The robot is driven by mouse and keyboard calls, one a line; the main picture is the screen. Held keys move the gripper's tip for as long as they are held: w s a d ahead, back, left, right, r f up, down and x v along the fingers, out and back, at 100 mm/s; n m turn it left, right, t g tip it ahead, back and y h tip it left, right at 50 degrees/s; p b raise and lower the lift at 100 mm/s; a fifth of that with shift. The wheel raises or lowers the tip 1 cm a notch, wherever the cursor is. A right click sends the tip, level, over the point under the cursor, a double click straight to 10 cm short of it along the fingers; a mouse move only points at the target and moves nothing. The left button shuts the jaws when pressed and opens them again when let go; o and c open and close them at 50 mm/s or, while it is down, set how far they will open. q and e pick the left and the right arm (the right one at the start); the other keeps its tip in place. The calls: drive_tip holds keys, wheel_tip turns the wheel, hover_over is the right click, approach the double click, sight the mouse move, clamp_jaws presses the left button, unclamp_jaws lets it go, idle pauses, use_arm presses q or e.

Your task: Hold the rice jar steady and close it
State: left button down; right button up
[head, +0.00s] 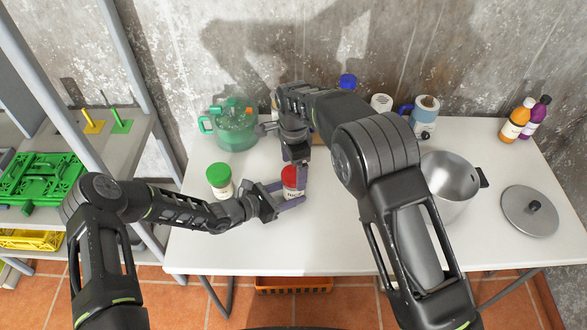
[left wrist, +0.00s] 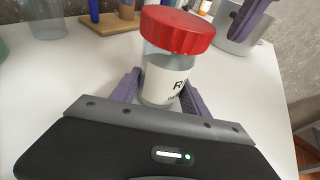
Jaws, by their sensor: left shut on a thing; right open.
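The rice jar (head: 290,190) is a small clear jar with a white label and stands upright on the white table. Its red lid (head: 291,174) sits on top of the jar; I cannot tell whether it is screwed down. My left gripper (head: 288,197) is shut around the jar's body from the left. In the left wrist view the jar (left wrist: 168,80) stands between the purple fingers, with the red lid (left wrist: 178,30) above them. My right gripper (head: 298,168) is open and points down at the lid from above. One of its fingers (left wrist: 248,20) shows right of the lid.
A green-lidded jar (head: 220,182) stands left of the rice jar, near my left forearm. A green pitcher (head: 234,128) is behind it. A steel pot (head: 451,180) and its lid (head: 529,211) are on the right. Bottles (head: 515,120) stand at the back right. The front table strip is clear.

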use_arm(q)
drive_tip(key=shift+c, duration=2.3)
unclamp_jaws()
use_arm(e)
wheel_tip(320, 180, up, 11)
use_arm(q)
drive_tip(key=shift+a, duration=0.1)
use_arm(e)
drive_tip(key=shift+r, duration=0.1)
use_arm(q)
drive_tip(key=v, duration=1.1)
drive_tip(key=shift+s+a+r, duration=0.2)
drive_tip(key=shift+s+r, duration=0.05)
drive_tip(key=shift+s, duration=0.1)
